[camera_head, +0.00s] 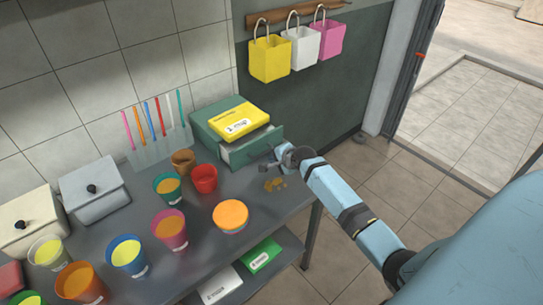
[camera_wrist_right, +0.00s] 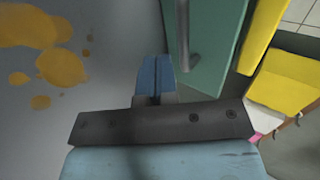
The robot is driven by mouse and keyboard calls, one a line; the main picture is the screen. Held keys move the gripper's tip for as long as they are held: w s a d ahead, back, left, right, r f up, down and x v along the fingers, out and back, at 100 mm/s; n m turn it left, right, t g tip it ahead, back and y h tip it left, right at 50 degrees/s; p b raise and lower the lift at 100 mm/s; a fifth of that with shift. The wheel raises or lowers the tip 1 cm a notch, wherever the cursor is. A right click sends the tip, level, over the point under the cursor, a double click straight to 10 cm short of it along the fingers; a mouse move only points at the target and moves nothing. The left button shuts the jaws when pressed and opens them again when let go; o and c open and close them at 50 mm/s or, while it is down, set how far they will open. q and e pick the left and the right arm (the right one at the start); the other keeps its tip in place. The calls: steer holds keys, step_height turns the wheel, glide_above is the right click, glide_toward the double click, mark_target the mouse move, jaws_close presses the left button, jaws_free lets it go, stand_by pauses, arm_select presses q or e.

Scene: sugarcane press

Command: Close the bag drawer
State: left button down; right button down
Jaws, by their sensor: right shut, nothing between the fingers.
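The green bag drawer box (camera_head: 206,126) stands at the back right of the grey table. Its drawer (camera_head: 253,148) is pulled partly out, and a pale inside shows behind the green front. In the right wrist view the drawer front (camera_wrist_right: 217,50) is a teal panel with a grey bar handle (camera_wrist_right: 188,45). My right gripper (camera_head: 270,164) is shut and empty, low over the table just in front of the drawer. Its closed fingers (camera_wrist_right: 154,74) show beside the handle; I cannot tell whether they touch. My left gripper is not in view.
A yellow package (camera_head: 240,122) lies on the box. A red cup (camera_head: 204,178), an orange-topped bowl (camera_head: 230,216) and several other cups stand to the left. Orange spills (camera_head: 275,184) lie near my gripper. Yellow, white and pink bags (camera_head: 299,48) hang on the wall.

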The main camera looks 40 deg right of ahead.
mark_target(260, 146)
steer(key=shift+w+a+r, duration=0.1)
steer(key=shift+w, duration=0.75)
steer(key=shift+w, duration=0.35)
steer(key=w, duration=0.4)
steer(key=w+b, duration=0.1)
steer(key=w, duration=0.1)
steer(key=shift+w+a, duration=0.15)
steer(key=shift+a, duration=0.2)
steer(key=shift+w, duration=0.2)
steer(key=shift+r, duration=0.3)
